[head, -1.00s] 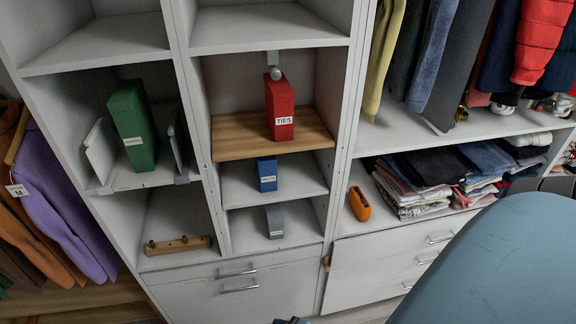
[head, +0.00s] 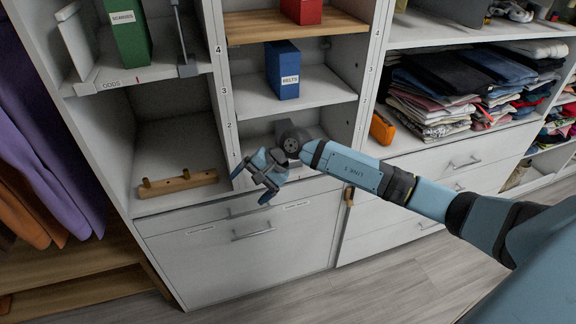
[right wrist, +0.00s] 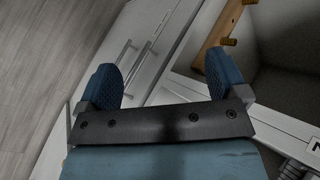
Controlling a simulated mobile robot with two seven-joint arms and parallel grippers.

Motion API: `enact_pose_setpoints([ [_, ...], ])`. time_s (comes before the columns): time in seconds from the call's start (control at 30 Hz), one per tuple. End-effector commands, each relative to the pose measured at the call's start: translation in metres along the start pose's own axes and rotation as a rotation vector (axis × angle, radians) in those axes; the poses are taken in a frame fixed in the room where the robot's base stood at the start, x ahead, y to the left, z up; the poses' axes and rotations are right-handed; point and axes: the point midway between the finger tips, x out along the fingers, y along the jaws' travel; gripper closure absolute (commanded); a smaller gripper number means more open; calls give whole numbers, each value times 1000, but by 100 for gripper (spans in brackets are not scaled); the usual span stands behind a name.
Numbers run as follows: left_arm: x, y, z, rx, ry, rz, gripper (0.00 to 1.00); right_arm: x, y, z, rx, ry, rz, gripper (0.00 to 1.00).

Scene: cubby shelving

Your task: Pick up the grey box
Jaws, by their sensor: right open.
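The grey box is hidden, or nearly so, behind my right wrist in the head view; I cannot tell any edge of it from the dark wrist parts. Its cubby (head: 258,128) is the low one under the blue box. My right gripper (head: 252,184) is in front of the shelving, at the lower left of that cubby's opening. It is open and empty. My left gripper is not in view.
The blue box (head: 282,72) stands on the shelf above. A wooden peg rail (head: 178,183) lies in the cubby to the left; it also shows in the right wrist view (right wrist: 222,35). An orange object (head: 382,128) and folded clothes (head: 430,112) are to the right. Drawers (head: 240,250) are below.

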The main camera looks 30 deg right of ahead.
Motion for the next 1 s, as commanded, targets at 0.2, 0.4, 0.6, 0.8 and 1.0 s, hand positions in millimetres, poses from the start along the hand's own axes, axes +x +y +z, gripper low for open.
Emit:
enact_pose_setpoints([
  [0.2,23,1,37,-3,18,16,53,-69,29,-127,-526,386,460,8],
  [0.4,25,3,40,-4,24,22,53,-110,32,-162,-649,489,657,8],
  [0.6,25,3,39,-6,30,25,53,-100,41,-176,-656,491,671,8],
  [0.8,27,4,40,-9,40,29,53,-81,56,-194,-653,490,667,8],
  [1.0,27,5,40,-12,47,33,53,-69,63,-207,-655,492,667,8],
])
